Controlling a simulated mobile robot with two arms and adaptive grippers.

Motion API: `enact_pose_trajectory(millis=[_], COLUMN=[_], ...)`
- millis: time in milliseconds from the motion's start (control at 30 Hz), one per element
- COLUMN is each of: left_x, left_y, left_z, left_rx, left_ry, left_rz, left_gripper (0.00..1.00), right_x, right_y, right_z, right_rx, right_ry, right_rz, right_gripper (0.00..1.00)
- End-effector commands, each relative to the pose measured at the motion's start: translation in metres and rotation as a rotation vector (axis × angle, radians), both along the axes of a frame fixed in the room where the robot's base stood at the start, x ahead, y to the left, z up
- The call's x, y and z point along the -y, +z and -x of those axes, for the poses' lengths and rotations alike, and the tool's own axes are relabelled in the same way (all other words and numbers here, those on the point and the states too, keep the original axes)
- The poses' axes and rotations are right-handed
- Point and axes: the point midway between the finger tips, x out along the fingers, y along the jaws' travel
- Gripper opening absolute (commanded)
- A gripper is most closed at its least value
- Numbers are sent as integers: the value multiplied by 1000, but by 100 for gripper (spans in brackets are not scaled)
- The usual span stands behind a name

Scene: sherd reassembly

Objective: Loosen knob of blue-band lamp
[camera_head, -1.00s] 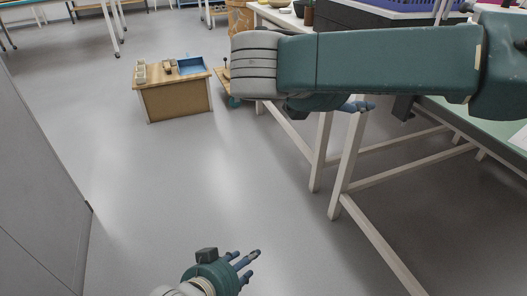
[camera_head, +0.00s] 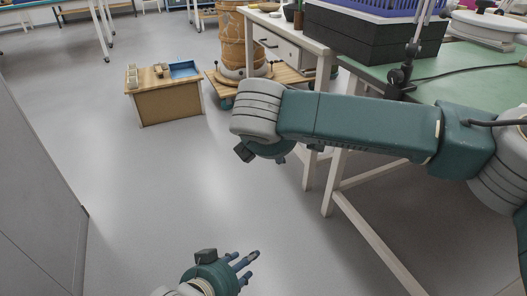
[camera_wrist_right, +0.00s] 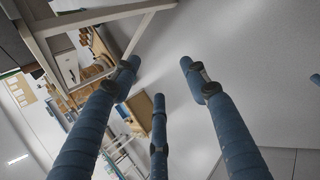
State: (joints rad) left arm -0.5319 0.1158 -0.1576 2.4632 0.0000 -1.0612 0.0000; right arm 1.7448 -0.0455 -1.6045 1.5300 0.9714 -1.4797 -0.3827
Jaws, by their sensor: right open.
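No blue-band lamp or knob can be made out for sure. A dark stand with a slanted grey post (camera_head: 409,55) is on the green-topped table at the upper right; its top is cut off, and no blue band shows. My right gripper, in the right wrist view (camera_wrist_right: 158,75), is open and empty, its three fingers spread over the floor. In the head view it is mostly hidden behind my right arm, left of the table and apart from the post. My left gripper (camera_head: 247,264) is low over bare floor, its fingers apart and empty.
The green tabletop (camera_head: 455,78) has a black crate (camera_head: 372,38) and a white disc (camera_head: 487,29). White table legs (camera_head: 331,185) stand below my right arm. The floor (camera_head: 150,195) at left centre is clear.

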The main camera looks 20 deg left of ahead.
Motion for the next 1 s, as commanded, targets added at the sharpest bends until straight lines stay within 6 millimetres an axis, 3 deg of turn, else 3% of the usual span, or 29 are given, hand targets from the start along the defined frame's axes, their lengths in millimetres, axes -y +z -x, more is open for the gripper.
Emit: enact_pose_trajectory(millis=[333, 867, 1000], left_x=[0, 0, 0], left_y=[4, 4, 9], left_z=[0, 0, -1], left_rx=[0, 0, -12], left_ry=[0, 0, 0], left_rz=[0, 0, -2], left_gripper=[40, 40, 40], right_x=[-32, -35, -33], right_y=[-18, -19, -6], right_z=[14, 15, 8], right_rx=[-70, -74, -67], right_ry=[71, 78, 67], right_rz=[-112, -121, -121], right_gripper=[45, 45, 45])
